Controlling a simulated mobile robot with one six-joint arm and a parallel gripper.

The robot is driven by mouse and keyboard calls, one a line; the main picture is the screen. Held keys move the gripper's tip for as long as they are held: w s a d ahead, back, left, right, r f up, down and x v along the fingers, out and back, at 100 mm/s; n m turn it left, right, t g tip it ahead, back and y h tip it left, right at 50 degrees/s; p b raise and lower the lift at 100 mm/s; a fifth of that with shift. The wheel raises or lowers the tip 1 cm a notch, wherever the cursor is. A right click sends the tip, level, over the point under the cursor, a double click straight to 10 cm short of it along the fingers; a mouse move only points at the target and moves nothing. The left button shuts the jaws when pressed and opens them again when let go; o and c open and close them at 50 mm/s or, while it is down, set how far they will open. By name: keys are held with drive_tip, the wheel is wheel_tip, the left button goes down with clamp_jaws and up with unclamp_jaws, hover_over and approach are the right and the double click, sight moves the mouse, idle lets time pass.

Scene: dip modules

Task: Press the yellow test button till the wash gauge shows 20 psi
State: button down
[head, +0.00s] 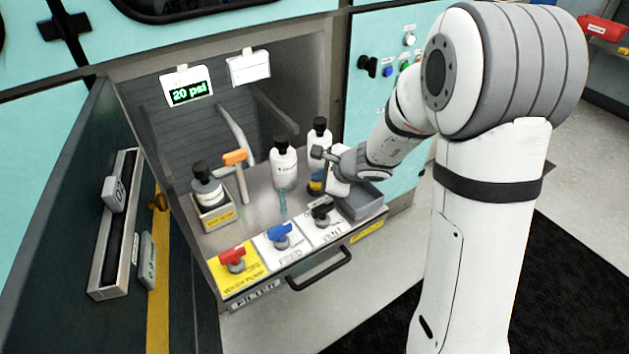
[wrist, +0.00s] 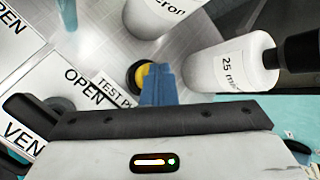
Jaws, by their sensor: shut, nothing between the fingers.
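The yellow test button (wrist: 139,76) sits in a dark round collar in the wrist view, beside a label starting "TEST P". My gripper (wrist: 157,72) is shut and empty, its blue fingertips over the button's right side. They appear at the button, but I cannot tell whether it is pushed down. The fingers cover part of it. In the head view my gripper (head: 318,178) is low by the back right bottle. The wash gauge (head: 189,89), a white tag with a green display at the back left, reads 20 psi.
White bottles (head: 283,165) (head: 319,138) stand close to my gripper; one marked 25 (wrist: 232,68) is just right of the fingers. Red (head: 232,256), blue (head: 279,233) and black (head: 321,211) valve handles line the front. A grey tray (head: 362,203) lies right.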

drive_tip(key=shift+r+p, duration=0.7)
drive_tip(key=shift+r, duration=0.25)
drive_tip(key=shift+r, duration=0.15)
wheel_tip(320, 180, up, 5)
drive_tip(key=p, duration=0.4)
idle(0.5)
